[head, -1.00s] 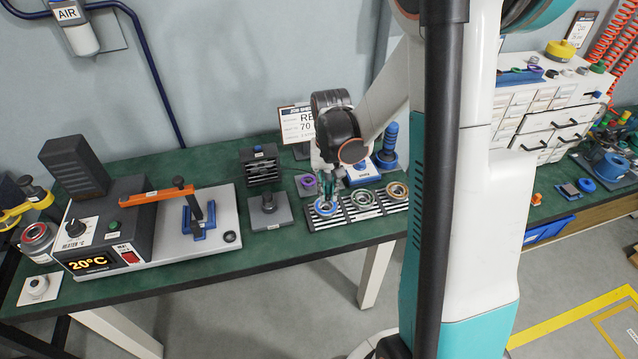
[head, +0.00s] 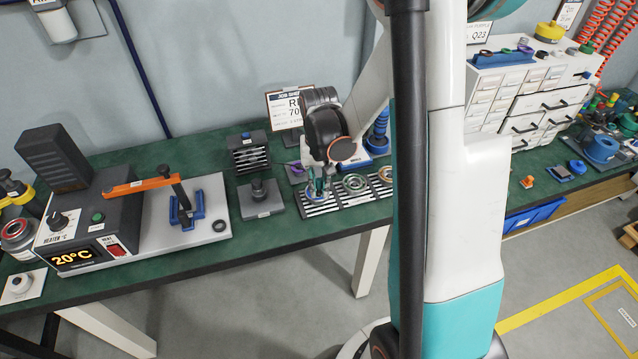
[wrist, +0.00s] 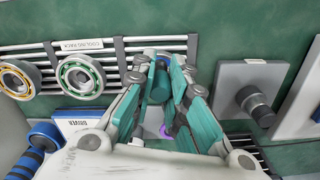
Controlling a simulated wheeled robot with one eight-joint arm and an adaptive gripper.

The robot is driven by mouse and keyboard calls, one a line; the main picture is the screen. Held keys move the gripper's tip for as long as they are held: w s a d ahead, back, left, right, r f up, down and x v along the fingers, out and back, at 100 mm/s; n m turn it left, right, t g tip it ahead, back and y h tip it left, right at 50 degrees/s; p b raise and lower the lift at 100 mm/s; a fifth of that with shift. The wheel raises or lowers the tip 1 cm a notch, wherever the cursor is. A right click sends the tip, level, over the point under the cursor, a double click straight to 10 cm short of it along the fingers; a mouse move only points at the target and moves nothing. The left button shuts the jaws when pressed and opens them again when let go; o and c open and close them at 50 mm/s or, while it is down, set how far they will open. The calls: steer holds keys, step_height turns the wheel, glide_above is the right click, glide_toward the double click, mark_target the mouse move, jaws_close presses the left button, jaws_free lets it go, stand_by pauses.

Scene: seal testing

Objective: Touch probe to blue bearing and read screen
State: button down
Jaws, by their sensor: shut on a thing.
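The blue bearing (head: 313,195) is at the left end of the slatted cooling rack (head: 328,206), mostly hidden by my fingers. A bit of blue shows by the fingertips in the wrist view (wrist: 150,51). The heater (head: 85,232) at the left has a lit screen (head: 77,257) reading 20°C.
A green-ringed bearing (wrist: 81,76) and a yellow-brown one (wrist: 17,80) lie on the same rack. A grey plate with a dark post (head: 258,189) stands to its left. A blue ribbed post (head: 377,132) stands behind the rack. The bench front (head: 285,232) is bare.

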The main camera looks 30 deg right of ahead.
mark_target(319, 179)
steer(key=shift+f+b, duration=0.7)
steer(key=shift+f, duration=0.05)
stand_by(0.3)
steer(key=shift+r, duration=0.1)
stand_by(2.9)
steer(key=shift+r+p, duration=1.75)
steer(key=shift+r, duration=0.7)
